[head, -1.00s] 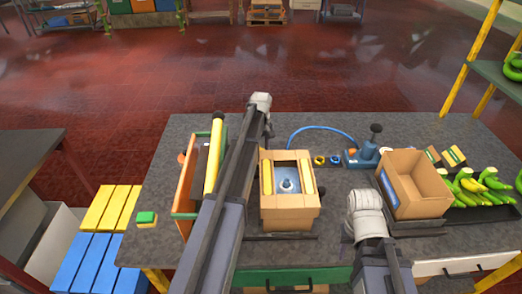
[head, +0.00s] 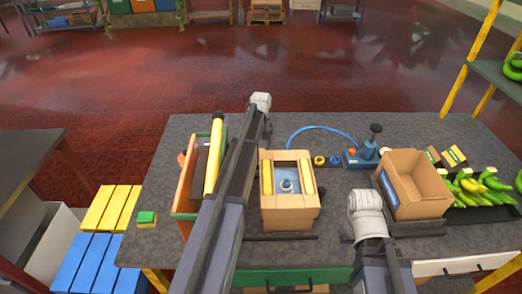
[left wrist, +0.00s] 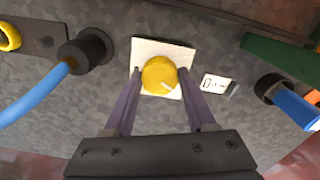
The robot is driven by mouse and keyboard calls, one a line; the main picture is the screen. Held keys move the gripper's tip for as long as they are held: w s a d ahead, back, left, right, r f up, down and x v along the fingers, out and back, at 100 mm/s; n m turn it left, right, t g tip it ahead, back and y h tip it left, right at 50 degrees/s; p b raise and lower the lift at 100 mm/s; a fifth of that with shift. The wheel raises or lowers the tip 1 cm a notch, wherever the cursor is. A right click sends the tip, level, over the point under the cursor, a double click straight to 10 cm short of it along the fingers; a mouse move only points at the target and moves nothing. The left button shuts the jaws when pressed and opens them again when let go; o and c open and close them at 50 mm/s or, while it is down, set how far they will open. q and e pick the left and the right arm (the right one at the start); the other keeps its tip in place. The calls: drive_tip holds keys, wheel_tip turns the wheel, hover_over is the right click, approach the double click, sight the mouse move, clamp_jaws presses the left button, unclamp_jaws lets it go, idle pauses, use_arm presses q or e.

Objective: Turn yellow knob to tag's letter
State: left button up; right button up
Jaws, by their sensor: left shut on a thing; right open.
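The yellow knob (left wrist: 159,76) sits on a white square plate (left wrist: 146,49) in the left wrist view. A white pointer mark on it points to the lower right. I cannot read any letters on the plate. My left gripper (left wrist: 160,80) is shut on the knob, one finger on each side. A small white tag (left wrist: 214,84) with dark marks lies just right of the plate; its letter is too small to read surely. In the head view the knob is hidden by my left arm. My right gripper (head: 345,233) is open and empty above the table's front, left of the open carton.
In the head view a carton with a blue inside (head: 267,211) stands right of my left arm. An open carton (head: 438,204) and bananas (head: 482,188) are at the right. A blue hose (head: 323,128) arches behind. A green-ended rack (head: 187,217) stands left.

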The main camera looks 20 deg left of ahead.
use_arm(q)
drive_tip(key=m, duration=0.7)
idle(0.6)
drive_tip(key=o, duration=1.4)
drive_tip(key=shift+c, duration=0.2)
drive_tip(key=shift+r, duration=0.1)
wheel_tip(320, 180, up, 8)
drive_tip(key=p, duration=0.7)
drive_tip(key=shift+f+p, duration=0.2)
drive_tip(key=shift+p, duration=0.2)
